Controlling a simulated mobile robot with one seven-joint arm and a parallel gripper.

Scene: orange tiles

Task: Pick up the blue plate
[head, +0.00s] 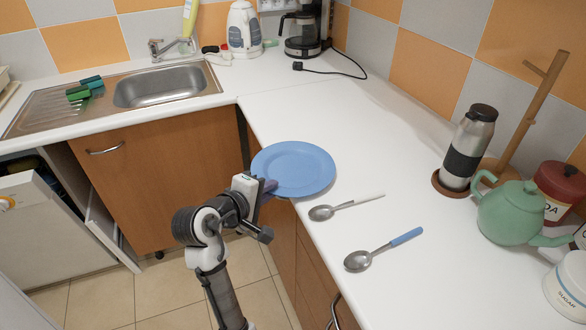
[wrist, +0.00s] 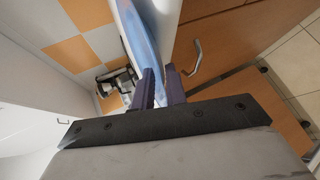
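The blue plate (head: 295,165) lies flat at the near-left edge of the white counter, and its left part reaches out past the edge. My gripper (head: 268,187) is at the plate's near-left rim, over the counter's front edge. In the wrist view the plate (wrist: 138,35) shows nearly edge-on, and its rim runs in between the two dark fingers. The fingers (wrist: 161,85) are close together with the rim between them. The exact contact is partly hidden.
A spoon with a white handle (head: 345,206) and one with a blue handle (head: 384,248) lie to the right of the plate. A green teapot (head: 512,212) and a flask (head: 469,147) stand further right. The counter behind the plate is clear. A sink (head: 165,87) is at the left.

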